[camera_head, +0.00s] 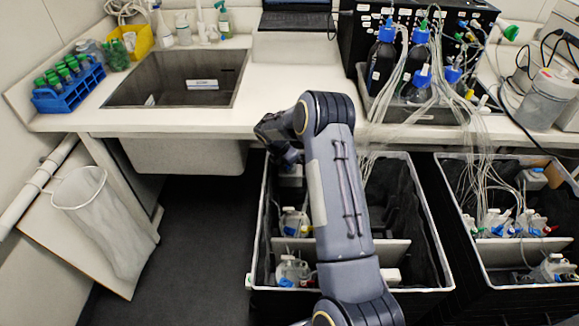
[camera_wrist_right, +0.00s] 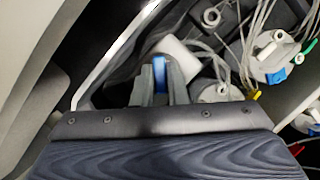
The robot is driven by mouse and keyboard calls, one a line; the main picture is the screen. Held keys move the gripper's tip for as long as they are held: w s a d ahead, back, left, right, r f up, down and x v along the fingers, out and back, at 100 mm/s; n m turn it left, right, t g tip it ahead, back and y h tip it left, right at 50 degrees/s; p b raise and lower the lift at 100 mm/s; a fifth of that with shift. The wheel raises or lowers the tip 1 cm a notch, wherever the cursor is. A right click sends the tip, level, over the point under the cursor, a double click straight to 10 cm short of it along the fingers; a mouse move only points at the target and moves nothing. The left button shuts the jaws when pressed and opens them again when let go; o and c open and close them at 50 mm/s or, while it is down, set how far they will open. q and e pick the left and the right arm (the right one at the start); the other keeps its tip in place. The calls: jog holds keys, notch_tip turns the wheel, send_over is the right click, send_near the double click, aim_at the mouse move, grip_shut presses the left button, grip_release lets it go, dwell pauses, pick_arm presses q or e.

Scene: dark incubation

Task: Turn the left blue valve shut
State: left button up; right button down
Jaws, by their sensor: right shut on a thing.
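A blue valve handle (camera_wrist_right: 159,66) stands between the fingertips of my right gripper (camera_wrist_right: 158,85) in the right wrist view. The gripper is shut on it, and the fingers hide its lower part. A pale, rounded block lies right behind the handle. A second blue valve (camera_wrist_right: 276,76) sits on a white cap to the right, apart from the gripper. In the head view my right arm reaches over the left black crate (camera_head: 440,262), and its gripper (camera_head: 286,158) points down at the crate's back left, with the fingertips hard to see. My left gripper is out of view.
Loose thin tubes (camera_head: 377,148) hang from the bench into the crate. White-capped bottles with blue parts (camera_head: 292,222) stand in the crate near its left wall. A second crate (camera_head: 520,298) is at the right. A sink (camera_head: 178,80) is at the upper left.

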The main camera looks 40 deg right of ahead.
jog(key=m, duration=0.1)
jog(key=m+g+b, duration=0.1)
jog(key=m, duration=0.1)
jog(key=shift+w+m, duration=0.2)
jog(key=shift+m, duration=0.1)
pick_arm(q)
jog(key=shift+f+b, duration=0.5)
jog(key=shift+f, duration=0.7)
pick_arm(e)
jog(key=shift+m+g+y, duration=0.3)
jog(key=shift+m+g, duration=0.6)
jog(key=shift+m, duration=1.1)
jog(key=shift+d+m, duration=0.1)
jog(key=shift+m, duration=0.2)
jog(key=c, duration=1.4)
grip_release()
jog(key=shift+r, duration=0.1)
jog(key=shift+c, duration=0.2)
